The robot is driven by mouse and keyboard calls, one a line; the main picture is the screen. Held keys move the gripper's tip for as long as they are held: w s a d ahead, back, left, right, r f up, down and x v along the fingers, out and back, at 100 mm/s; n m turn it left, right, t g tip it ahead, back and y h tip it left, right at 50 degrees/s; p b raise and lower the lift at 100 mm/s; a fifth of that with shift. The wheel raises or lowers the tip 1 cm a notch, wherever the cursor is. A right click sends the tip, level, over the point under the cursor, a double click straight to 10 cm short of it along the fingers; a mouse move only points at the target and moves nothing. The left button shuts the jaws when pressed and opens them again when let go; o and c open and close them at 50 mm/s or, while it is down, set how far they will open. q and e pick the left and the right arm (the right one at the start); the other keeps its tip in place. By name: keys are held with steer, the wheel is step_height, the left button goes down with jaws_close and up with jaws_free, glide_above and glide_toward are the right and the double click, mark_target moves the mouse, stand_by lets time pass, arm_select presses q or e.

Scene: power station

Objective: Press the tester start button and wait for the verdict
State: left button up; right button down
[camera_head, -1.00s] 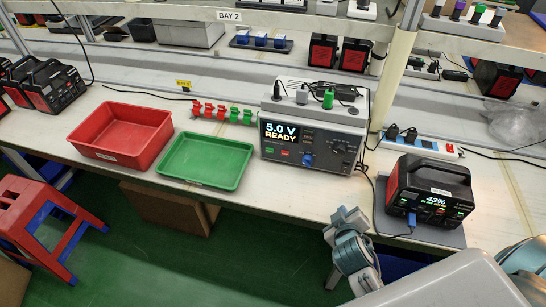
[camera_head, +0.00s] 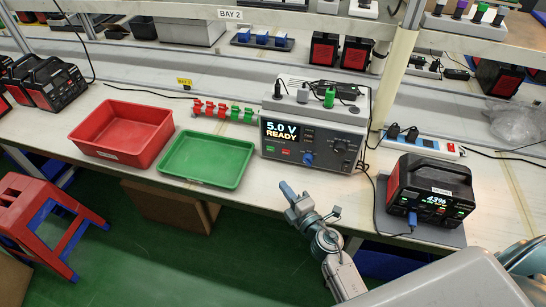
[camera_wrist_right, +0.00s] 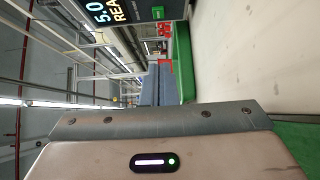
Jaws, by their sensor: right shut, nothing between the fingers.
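The tester (camera_head: 312,132) is a grey box on the bench; its display (camera_head: 281,131) reads "5.0 V READY". A green button (camera_head: 269,150) and a red button (camera_head: 285,152) sit below the display, beside a blue knob. In the right wrist view the display (camera_wrist_right: 112,10) appears sideways, with a green button (camera_wrist_right: 158,12) at the top edge. My left gripper is not in view.
A green tray (camera_head: 165,174) and a red bin (camera_head: 106,155) stand left of the tester. Red and green clips (camera_head: 222,111) lie behind the green tray. A red stool (camera_head: 40,205) stands at the left.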

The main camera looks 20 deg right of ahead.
steer(key=shift+w, duration=0.1)
glide_toward(267, 149)
steer(key=w+a, duration=0.2)
steer(key=a, duration=0.1)
steer(key=shift+w+a+p, duration=0.2)
steer(key=shift+p, duration=0.2)
steer(key=w+d, duration=0.1)
steer(key=w, duration=0.1)
steer(key=shift+w+d, duration=0.6)
steer(key=shift+w, duration=0.1)
